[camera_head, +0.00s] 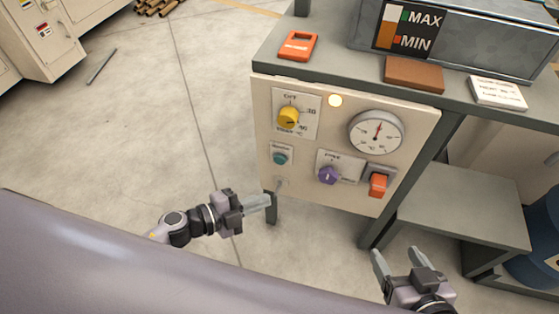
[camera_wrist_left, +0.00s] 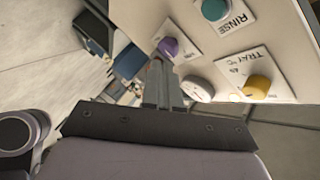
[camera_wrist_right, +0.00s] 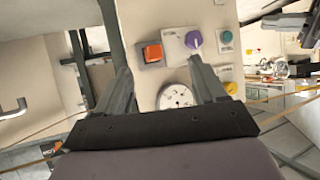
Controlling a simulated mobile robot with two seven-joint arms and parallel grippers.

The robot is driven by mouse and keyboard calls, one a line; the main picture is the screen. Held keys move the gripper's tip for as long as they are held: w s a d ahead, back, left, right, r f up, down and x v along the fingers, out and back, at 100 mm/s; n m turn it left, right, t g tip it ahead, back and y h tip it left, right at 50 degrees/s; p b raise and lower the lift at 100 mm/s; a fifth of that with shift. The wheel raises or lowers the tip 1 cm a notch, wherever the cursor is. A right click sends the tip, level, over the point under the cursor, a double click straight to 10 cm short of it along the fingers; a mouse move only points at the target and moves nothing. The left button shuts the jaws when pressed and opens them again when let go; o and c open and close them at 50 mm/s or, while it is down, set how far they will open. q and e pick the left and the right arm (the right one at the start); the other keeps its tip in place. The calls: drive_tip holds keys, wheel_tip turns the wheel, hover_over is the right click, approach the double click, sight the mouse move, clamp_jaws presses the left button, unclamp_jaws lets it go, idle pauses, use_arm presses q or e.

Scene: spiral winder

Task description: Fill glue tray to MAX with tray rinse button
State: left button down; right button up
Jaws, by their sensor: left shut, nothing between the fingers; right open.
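The teal tray rinse button (camera_head: 280,158) is on the left of the cream control panel (camera_head: 335,178), also in the left wrist view (camera_wrist_left: 215,9) and right wrist view (camera_wrist_right: 226,38). My left gripper (camera_head: 268,200) is shut and empty, its tips just below the button in the head view; contact with the panel cannot be told. My right gripper (camera_head: 394,256) is open and empty, low and right of the panel. The grey glue tray (camera_head: 495,40) stands on the bench top, with a MAX/MIN level gauge (camera_head: 408,28) showing brown in its lower part; the exact level is unclear.
The panel also carries a yellow knob (camera_head: 289,116), lit lamp (camera_head: 335,100), dial (camera_head: 376,132), purple knob (camera_head: 329,175) and orange switch (camera_head: 378,184).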

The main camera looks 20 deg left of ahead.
sight(280, 160)
use_arm(q)
drive_tip(key=w+b, duration=0.2)
drive_tip(key=w, duration=0.6)
drive_tip(key=shift+w+d, duration=0.15)
drive_tip(key=shift+w, duration=0.2)
use_arm(e)
drive_tip(key=shift+w+a+r+y, duration=0.1)
drive_tip(key=shift+w+a+y, duration=0.15)
drive_tip(key=shift+a, duration=0.2)
drive_tip(key=shift+w+a+y, duration=0.15)
drive_tip(key=shift+w+a, duration=0.05)
drive_tip(key=shift+a, duration=0.2)
drive_tip(key=shift+s+f, duration=0.15)
drive_tip(key=shift+f, duration=0.05)
use_arm(q)
drive_tip(key=shift+w, duration=0.1)
idle(0.6)
drive_tip(key=shift+w, duration=0.3)
use_arm(e)
drive_tip(key=shift+r, duration=0.1)
use_arm(q)
drive_tip(key=shift+w, duration=0.5)
idle(2.0)
